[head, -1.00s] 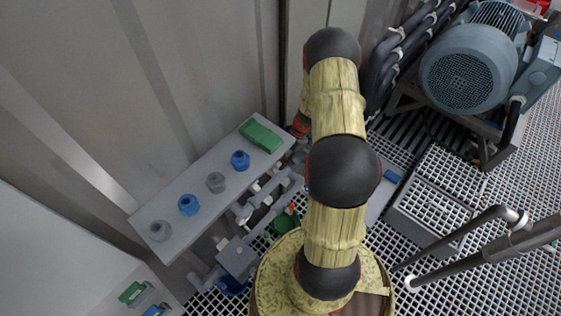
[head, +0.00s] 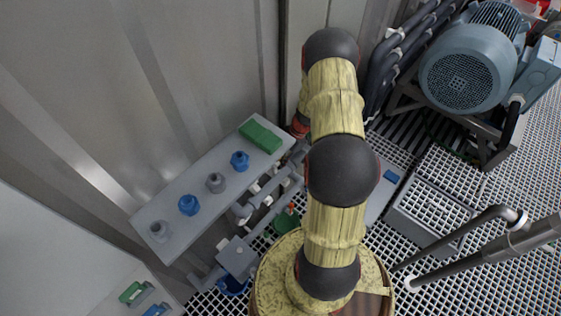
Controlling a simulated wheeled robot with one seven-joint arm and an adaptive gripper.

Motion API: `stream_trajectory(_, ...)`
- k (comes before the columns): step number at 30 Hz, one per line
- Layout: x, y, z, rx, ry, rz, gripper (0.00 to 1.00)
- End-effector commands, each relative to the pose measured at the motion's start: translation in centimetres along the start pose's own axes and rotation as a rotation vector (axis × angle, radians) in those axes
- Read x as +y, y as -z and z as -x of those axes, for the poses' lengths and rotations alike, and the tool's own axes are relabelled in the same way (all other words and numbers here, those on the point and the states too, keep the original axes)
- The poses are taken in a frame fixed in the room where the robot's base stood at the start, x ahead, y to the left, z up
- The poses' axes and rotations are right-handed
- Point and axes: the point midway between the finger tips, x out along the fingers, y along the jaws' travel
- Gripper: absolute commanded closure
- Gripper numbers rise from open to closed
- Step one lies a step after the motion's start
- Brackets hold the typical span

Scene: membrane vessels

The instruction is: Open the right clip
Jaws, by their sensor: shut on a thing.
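I cannot make out the right clip in the head view. My arm runs up the middle of the picture, and its far end drops out of sight behind its own upper joint. My gripper and whatever it touches are hidden. Two small handle-like parts, one green (head: 131,292) and one blue (head: 155,310), sit on a pale panel at the lower left. I cannot tell whether either is a clip.
A grey shelf (head: 205,240) along the wall on the left carries a green block (head: 260,136) and several blue and grey fittings. Grey pipes run below it. A large motor (head: 465,68) stands at the upper right. A grated box (head: 432,205) and pipes stand right of my arm.

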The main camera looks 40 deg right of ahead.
Motion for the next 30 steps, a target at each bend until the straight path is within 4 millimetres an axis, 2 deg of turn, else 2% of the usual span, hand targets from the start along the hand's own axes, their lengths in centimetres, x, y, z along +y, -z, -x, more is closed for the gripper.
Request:
stream_trajectory(4,-1.8,-0.6,0.0,0.0,0.003,0.003,1.0)
stream_trajectory(11,-1.9,-0.5,-0.1,0.001,0.005,0.001,1.0)
stream_trajectory(12,-1.9,-0.5,-0.1,0.001,0.005,0.001,0.82)
stream_trajectory(22,-1.7,-0.5,-0.2,0.0,0.002,0.0,0.63)
stream_trajectory(30,-1.7,-0.5,-0.3,-0.001,0.001,0.0,0.63)
